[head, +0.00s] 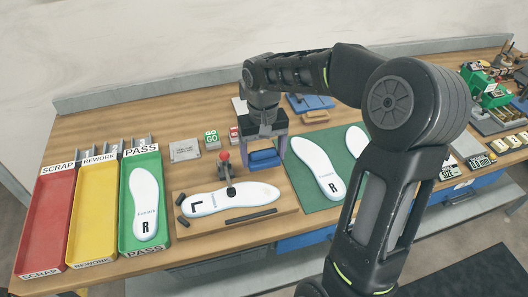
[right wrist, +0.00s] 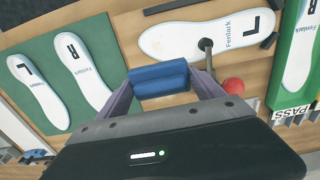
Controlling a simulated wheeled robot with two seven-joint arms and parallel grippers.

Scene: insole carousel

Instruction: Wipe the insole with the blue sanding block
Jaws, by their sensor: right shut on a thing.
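The white insole marked L (head: 247,197) lies flat on a wooden fixture board (head: 278,215), between dark stops. A clamp with a red knob (head: 224,156) stands at its far edge, its arm reaching over the insole. The insole also shows at the top of the right wrist view (right wrist: 185,38). My right gripper (head: 266,161) is shut on the blue sanding block (right wrist: 158,77), which sits between its two purple-grey fingers. The block is behind the insole in the head view, to the right of the clamp, apart from the insole. My left gripper is not in view.
Red (head: 48,225), yellow (head: 95,215) and green (head: 126,205) trays stand at the left; the green one holds an insole marked R (head: 145,215). A green mat (head: 305,198) with white insoles lies at the right. A blue-based item (head: 310,103) lies behind.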

